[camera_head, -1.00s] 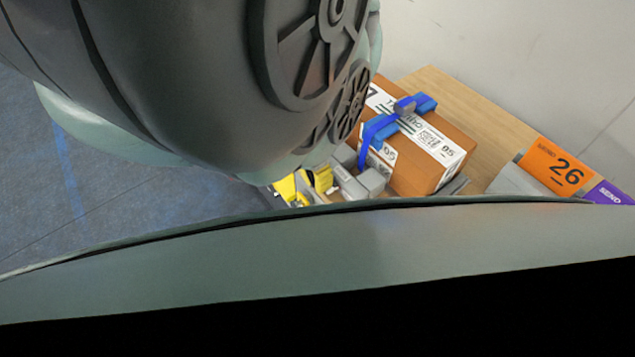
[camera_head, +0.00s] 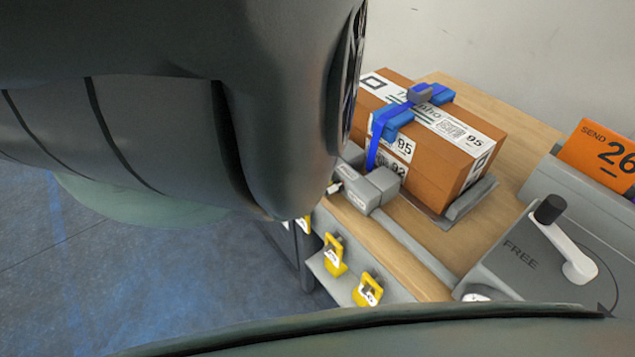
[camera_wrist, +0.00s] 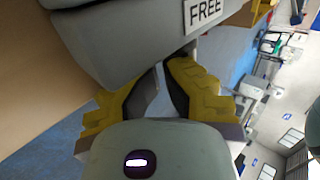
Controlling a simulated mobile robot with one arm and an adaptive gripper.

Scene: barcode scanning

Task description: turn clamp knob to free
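The clamp knob is a crank with a black grip (camera_head: 549,209) on a white lever (camera_head: 578,262). It sits on a grey housing (camera_head: 500,276) marked FREE at the right of the head view. The lever's grip points up and left. In the wrist view, a FREE label (camera_wrist: 205,11) shows on a grey body (camera_wrist: 130,45) close above my gripper; the knob itself is not visible there. My gripper (camera_wrist: 161,72) has yellow-and-black fingers, with a narrow gap between them and no object visible in it. It is out of the head view.
A brown box (camera_head: 440,160) with a blue strap (camera_head: 392,122) stands on the wooden table (camera_head: 515,170). A grey bar (camera_head: 410,240) runs along the table's front. Yellow tags (camera_head: 335,256) hang at the front edge. An orange sign (camera_head: 595,155) reads 26. My arm covers the upper left.

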